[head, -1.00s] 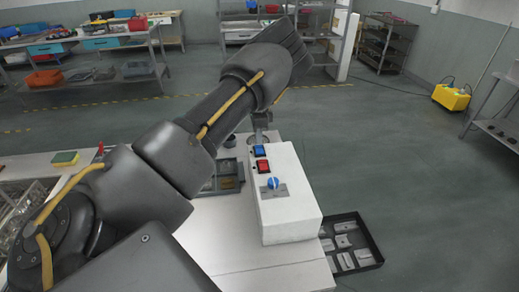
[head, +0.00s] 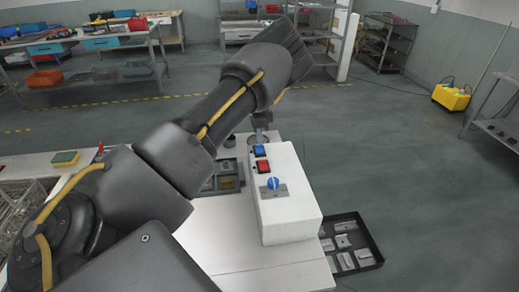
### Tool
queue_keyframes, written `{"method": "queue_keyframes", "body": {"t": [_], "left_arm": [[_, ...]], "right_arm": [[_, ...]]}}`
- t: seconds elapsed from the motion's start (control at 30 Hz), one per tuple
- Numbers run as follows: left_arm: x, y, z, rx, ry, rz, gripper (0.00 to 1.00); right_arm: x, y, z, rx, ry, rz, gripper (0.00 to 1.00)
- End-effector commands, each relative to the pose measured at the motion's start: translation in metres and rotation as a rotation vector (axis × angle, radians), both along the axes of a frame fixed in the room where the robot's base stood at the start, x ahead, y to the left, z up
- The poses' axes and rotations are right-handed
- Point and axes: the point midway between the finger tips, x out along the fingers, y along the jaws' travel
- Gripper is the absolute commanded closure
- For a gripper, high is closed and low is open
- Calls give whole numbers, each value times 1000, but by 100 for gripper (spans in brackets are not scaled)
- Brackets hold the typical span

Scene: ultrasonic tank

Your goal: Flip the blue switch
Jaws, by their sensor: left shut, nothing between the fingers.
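The blue switch (head: 259,151) is a small square rocker near the far end of the top of a white box (head: 292,215). A red switch (head: 263,167) sits just nearer, and a round blue knob (head: 273,183) is nearer still. My left arm crosses from the left. My left gripper (head: 261,137) points down at the far end of the box, just beyond the blue switch. It is shut and empty; it looks small and partly hidden by my arm, and I cannot tell whether it touches anything. My right gripper is not in view.
A compartment tray (head: 229,183) is left of the box, partly behind my arm. A dark tray of metal parts (head: 372,249) is right of the box.

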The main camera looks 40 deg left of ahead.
Motion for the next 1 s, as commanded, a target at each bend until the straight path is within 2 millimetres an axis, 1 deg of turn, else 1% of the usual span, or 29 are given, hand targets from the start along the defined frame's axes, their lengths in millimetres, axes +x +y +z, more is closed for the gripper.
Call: {"method": "queue_keyframes", "body": {"t": [0.43,1.0], "left_arm": [[0,0,-6,0,0,0,100],[0,0,-15,0,0,0,100]], "right_arm": [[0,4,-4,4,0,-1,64],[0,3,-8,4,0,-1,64]]}}
